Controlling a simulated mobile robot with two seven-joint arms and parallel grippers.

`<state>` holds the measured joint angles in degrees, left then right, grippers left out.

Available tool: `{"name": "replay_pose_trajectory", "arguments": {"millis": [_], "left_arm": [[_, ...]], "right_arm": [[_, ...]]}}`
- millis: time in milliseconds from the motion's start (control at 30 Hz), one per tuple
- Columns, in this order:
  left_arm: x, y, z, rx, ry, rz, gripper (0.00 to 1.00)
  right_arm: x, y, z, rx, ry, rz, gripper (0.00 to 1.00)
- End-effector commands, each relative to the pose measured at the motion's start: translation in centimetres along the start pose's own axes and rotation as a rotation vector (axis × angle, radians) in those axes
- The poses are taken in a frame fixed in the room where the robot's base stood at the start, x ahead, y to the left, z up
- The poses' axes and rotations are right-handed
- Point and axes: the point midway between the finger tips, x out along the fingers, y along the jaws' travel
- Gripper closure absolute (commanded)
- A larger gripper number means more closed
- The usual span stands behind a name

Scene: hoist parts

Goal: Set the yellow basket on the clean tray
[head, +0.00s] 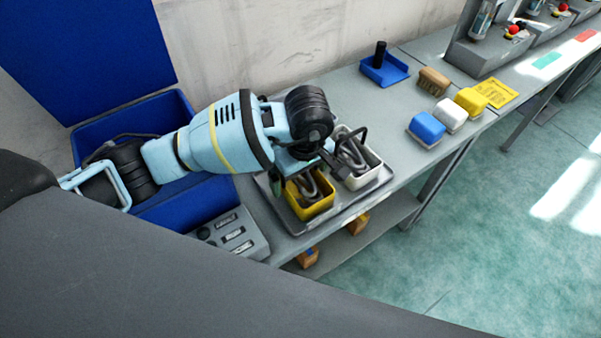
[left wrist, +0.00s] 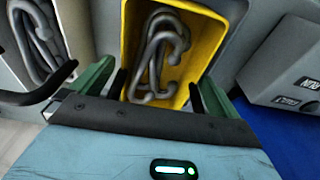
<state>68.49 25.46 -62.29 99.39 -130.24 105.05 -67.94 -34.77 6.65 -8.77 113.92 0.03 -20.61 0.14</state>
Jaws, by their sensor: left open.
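The yellow basket (head: 317,210) holds grey metal hooks or shackles and stands on a grey tray (head: 349,204) on the bench. In the left wrist view the basket (left wrist: 208,42) fills the upper middle. A white basket (head: 366,179) with similar metal parts and a dark handle stands beside it on the same tray. My left gripper (head: 300,172) is over the yellow basket's back edge. In the left wrist view its open green fingers (left wrist: 152,90) are on either side of the basket's near end; contact cannot be told. My right gripper is not in view.
A blue bin (head: 190,212) and a grey labelled box (head: 238,236) are left of the tray. Farther right on the bench are a blue holder (head: 385,70), a brown block (head: 433,81), and blue (head: 426,127), white (head: 450,115) and yellow (head: 471,101) blocks. Bench between is clear.

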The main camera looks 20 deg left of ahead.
Motion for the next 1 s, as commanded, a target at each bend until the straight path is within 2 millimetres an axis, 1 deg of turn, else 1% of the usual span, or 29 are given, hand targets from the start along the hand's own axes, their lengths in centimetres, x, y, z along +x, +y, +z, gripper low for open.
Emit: {"name": "replay_pose_trajectory", "arguments": {"millis": [167,400,600,700,800,1000], "left_arm": [[-2.2,0.1,-0.1,0.002,0.002,0.006,0.0],[-7.1,0.1,-0.1,0.001,0.003,0.006,0.0],[-10.4,0.1,-0.1,0.001,0.002,0.005,0.0],[-11.4,0.1,0.0,0.0,0.001,0.003,0.0],[-12.0,0.1,0.0,0.0,0.0,0.002,0.0],[-12.2,0.0,0.0,0.001,-0.001,0.0,0.0]], "right_arm": [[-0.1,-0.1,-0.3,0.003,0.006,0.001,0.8],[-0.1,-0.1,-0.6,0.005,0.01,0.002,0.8],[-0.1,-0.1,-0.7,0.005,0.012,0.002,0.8],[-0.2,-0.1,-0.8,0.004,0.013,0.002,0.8],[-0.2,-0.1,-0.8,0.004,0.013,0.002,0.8],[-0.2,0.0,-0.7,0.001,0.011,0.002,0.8]]}}
